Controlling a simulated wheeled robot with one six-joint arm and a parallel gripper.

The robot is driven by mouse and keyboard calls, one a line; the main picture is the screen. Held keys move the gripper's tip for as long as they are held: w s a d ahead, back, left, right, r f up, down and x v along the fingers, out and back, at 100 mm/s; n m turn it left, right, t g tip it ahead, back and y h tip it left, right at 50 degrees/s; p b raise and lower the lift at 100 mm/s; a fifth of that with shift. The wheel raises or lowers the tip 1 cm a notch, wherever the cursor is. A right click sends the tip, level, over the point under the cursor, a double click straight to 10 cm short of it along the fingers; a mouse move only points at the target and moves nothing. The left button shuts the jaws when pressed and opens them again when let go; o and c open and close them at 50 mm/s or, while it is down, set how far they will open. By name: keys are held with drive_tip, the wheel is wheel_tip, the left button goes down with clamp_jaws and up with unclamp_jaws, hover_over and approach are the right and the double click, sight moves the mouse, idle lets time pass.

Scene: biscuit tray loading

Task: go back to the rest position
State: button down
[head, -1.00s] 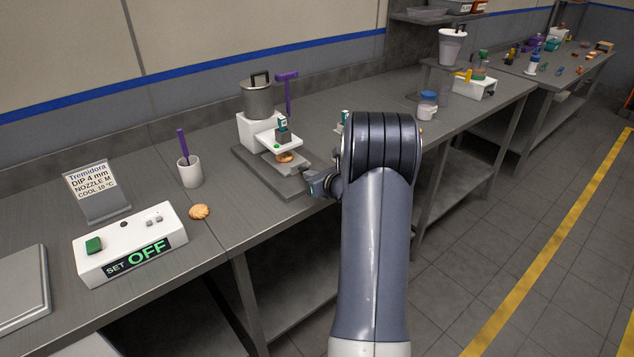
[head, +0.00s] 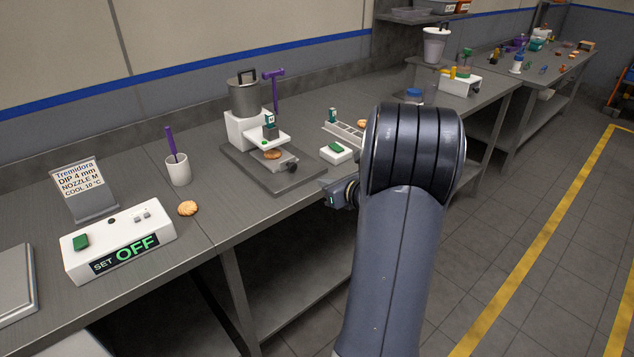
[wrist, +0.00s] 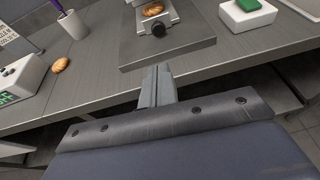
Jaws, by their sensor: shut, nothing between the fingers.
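My gripper shows in the wrist view (wrist: 157,88) with its fingers together and nothing between them. It points at the bench's front edge, short of the dipping machine (head: 236,130). In the head view my arm is folded at the right, and the wrist end sits just off the bench edge; the fingertips are hard to make out there. A biscuit (head: 272,155) lies on the machine's plate, under its head. It also shows in the wrist view (wrist: 153,9). Another biscuit (head: 188,208) lies on the bench beside the control box.
The white control box (head: 120,240) reads "SET OFF". A cup (head: 178,171) with a purple tool and a sign (head: 85,190) stand behind it. A white box with a green button (head: 336,153) sits right of the machine. The floor (head: 530,220) at right is clear.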

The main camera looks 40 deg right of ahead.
drive_tip(key=shift+s+r, duration=0.2)
drive_tip(key=shift+s, duration=0.3)
